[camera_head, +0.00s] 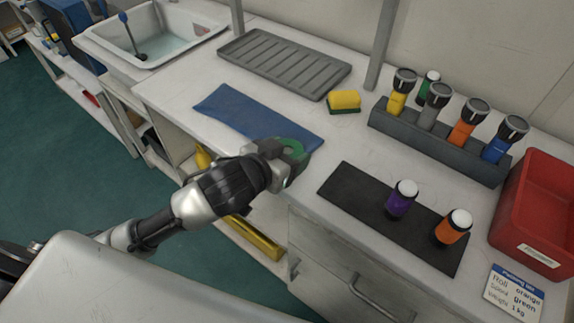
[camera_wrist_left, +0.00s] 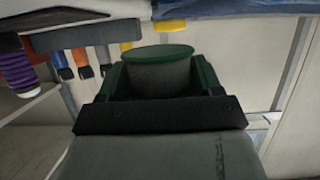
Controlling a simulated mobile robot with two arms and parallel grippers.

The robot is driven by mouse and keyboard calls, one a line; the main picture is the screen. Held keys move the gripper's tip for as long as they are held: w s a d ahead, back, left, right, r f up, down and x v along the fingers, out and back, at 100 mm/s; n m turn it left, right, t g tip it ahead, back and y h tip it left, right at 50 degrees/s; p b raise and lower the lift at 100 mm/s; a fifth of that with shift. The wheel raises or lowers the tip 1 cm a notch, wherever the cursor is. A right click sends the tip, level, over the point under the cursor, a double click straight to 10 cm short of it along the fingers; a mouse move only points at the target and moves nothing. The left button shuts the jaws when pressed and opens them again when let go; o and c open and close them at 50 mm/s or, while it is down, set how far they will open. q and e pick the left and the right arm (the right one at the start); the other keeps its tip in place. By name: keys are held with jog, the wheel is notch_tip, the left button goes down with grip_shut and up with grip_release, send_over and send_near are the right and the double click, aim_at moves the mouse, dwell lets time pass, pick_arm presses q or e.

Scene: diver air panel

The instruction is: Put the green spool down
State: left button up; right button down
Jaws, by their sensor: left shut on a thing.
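The green spool (camera_head: 296,151) shows in the head view as a green rim at the end of my left arm, partly hidden by the gripper. My left gripper (camera_head: 283,158) is shut on it, at the front edge of the counter beside the near right end of the blue cloth (camera_head: 235,104). In the left wrist view the spool (camera_wrist_left: 162,52) shows a green round flange and a grey body between the fingers. I cannot tell whether it touches the counter. My right gripper is not in view.
A red bin (camera_head: 538,205) and a label card (camera_head: 514,291) are at right.

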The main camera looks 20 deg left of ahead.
pick_arm(q)
notch_tip(320, 180, down, 4)
jog(key=shift+f, duration=0.1)
jog(key=shift+b, duration=0.3)
jog(key=shift+s+f, duration=0.15)
jog(key=shift+f, duration=0.35)
jog(key=o, duration=1)
jog(key=shift+c, duration=0.2)
